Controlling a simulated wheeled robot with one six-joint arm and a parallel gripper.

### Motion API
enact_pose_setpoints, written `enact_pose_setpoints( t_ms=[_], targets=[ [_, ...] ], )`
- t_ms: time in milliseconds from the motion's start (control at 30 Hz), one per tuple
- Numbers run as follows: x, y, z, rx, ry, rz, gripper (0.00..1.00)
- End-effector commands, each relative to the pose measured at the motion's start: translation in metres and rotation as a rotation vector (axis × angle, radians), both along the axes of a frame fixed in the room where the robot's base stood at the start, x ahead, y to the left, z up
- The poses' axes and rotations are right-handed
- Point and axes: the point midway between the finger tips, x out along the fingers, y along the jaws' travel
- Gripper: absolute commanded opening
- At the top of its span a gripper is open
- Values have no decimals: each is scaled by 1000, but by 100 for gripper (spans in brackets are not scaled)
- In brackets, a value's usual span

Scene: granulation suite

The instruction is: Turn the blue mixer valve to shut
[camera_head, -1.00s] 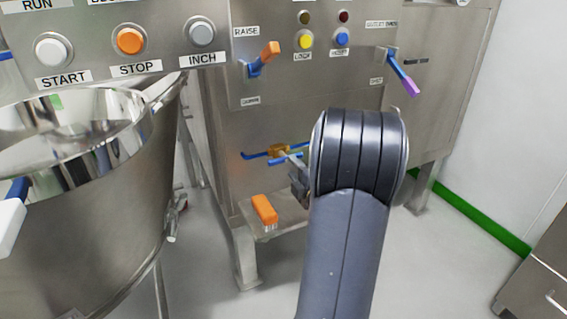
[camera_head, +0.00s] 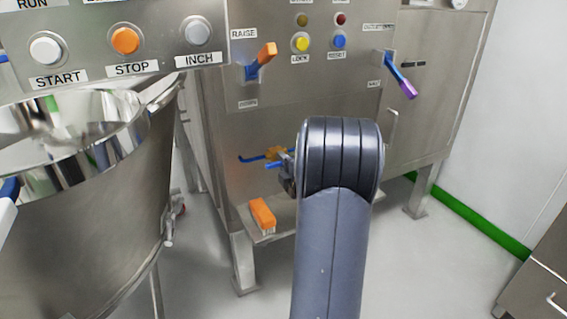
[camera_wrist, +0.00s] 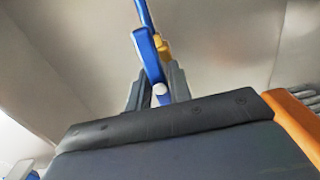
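The blue mixer valve (camera_head: 254,158), a blue handle with a brass body (camera_head: 276,153), is low on the steel cabinet's front, above a small ledge. My gripper (camera_head: 287,172) is at the right of the valve, partly hidden behind my arm. In the wrist view the blue handle (camera_wrist: 149,58) runs down between the two grey fingers of my gripper (camera_wrist: 158,84), with a finger on each side. The brass part (camera_wrist: 163,47) shows beside the handle. I cannot tell whether the fingers press on the handle or stand slightly apart from it.
An orange block (camera_head: 262,214) is on the ledge below the valve. A steel bowl (camera_head: 95,205) stands at left. Above are an orange-tipped lever (camera_head: 262,58), a purple-tipped lever (camera_head: 401,78) and buttons. Open floor lies at right, before a green-edged wall (camera_head: 480,221).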

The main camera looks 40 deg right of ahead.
Motion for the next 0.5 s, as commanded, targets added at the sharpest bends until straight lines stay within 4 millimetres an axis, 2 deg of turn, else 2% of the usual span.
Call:
enact_pose_setpoints(
  t_ms=[33, 233, 500],
  targets=[
    [0, 0, 0, 0, 0, 0, 16],
    [0, 0, 0, 0, 0, 0, 0],
    [0, 0, 0, 17, -4, 0, 0]
  ],
)
